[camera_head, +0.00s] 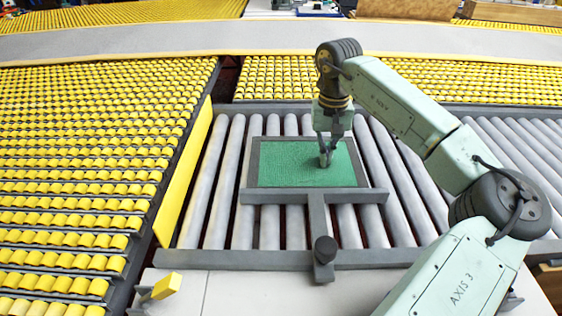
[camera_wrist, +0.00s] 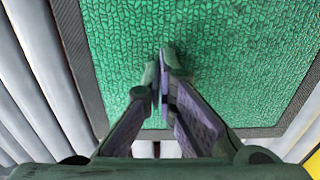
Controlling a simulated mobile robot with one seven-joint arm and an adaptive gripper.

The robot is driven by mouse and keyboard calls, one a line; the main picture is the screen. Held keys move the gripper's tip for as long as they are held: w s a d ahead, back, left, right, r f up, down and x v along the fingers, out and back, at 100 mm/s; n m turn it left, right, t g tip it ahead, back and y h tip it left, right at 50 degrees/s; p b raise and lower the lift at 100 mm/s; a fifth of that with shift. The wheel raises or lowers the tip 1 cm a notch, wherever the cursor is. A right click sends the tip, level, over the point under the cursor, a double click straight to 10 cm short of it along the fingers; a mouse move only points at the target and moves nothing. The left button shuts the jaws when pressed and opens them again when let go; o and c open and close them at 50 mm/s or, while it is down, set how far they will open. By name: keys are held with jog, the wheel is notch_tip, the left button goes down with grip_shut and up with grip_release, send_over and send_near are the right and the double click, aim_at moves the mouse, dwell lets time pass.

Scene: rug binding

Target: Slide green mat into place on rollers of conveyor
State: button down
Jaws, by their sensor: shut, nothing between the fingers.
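The green mat (camera_head: 290,165) has a dark grey border and lies flat on the grey rollers (camera_head: 198,195) of the conveyor. A grey T-shaped bar (camera_head: 317,215) lies along the mat's front edge, its stem running to the conveyor's front rail. My gripper (camera_head: 326,160) points down over the right half of the mat, its fingertips at or just above the surface; I cannot tell if they touch. In the wrist view, the fingers (camera_wrist: 163,75) are closed together with nothing between them, and the textured green mat (camera_wrist: 215,50) fills most of the picture.
A yellow plate (camera_head: 186,165) stands along the conveyor's left side. Beds of yellow rollers (camera_head: 90,150) lie to the left and behind. A dark round knob (camera_head: 325,250) sits on the bar's stem. Bare rollers (camera_head: 395,180) extend right of the mat, partly under my arm.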

aim_at(362, 164)
jog(key=shift+d, duration=0.55)
jog(key=shift+s+d+f, duration=0.1)
jog(key=shift+s+d, duration=0.1)
jog(key=shift+d, duration=1.8)
jog(key=shift+s+d+p, duration=0.2)
jog(key=shift+d+p, duration=0.4)
jog(key=shift+d, duration=1.4)
jog(key=shift+d, duration=0.1)
jog(key=shift+s+d, duration=0.2)
jog(key=shift+d, duration=0.5)
